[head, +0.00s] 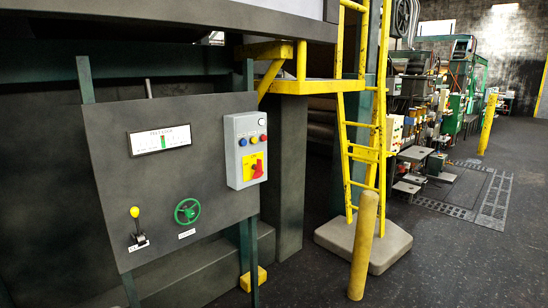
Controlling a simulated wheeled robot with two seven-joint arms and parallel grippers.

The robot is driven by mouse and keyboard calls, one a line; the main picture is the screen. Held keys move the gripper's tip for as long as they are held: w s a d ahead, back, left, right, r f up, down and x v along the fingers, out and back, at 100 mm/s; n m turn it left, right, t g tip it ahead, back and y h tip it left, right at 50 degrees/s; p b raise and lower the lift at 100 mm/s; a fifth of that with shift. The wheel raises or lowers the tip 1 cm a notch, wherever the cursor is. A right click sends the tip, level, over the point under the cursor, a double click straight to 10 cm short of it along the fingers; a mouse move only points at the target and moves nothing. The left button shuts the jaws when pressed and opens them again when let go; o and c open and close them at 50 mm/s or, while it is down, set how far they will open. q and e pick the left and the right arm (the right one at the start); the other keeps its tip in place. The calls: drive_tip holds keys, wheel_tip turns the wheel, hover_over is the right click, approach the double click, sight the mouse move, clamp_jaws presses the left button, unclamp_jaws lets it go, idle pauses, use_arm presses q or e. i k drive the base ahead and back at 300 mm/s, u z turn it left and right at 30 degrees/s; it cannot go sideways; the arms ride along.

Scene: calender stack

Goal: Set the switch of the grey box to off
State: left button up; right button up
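The grey box (233,150) is mounted on the right part of a dark upright panel (100,124). Its switch (257,169) is a red rotary handle on a yellow plate (249,163), low on the box front. The handle looks tilted, but I cannot read its position marks. Above it are small blue, yellow and red buttons (253,140) and a white round one (262,122). Neither of my grippers is in view.
The panel also carries a gauge (160,139), a green handwheel (187,211) and a yellow-knobbed lever (136,226). A yellow post (364,245) and a yellow ladder (350,150) on a pale base (390,243) stand to the right. Dark floor (450,270) is free at right.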

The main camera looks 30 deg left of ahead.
sight(260, 169)
drive_tip(key=i, duration=2.15)
drive_tip(key=z, duration=2.75)
drive_tip(key=k, duration=1.05)
drive_tip(key=u, duration=2.3)
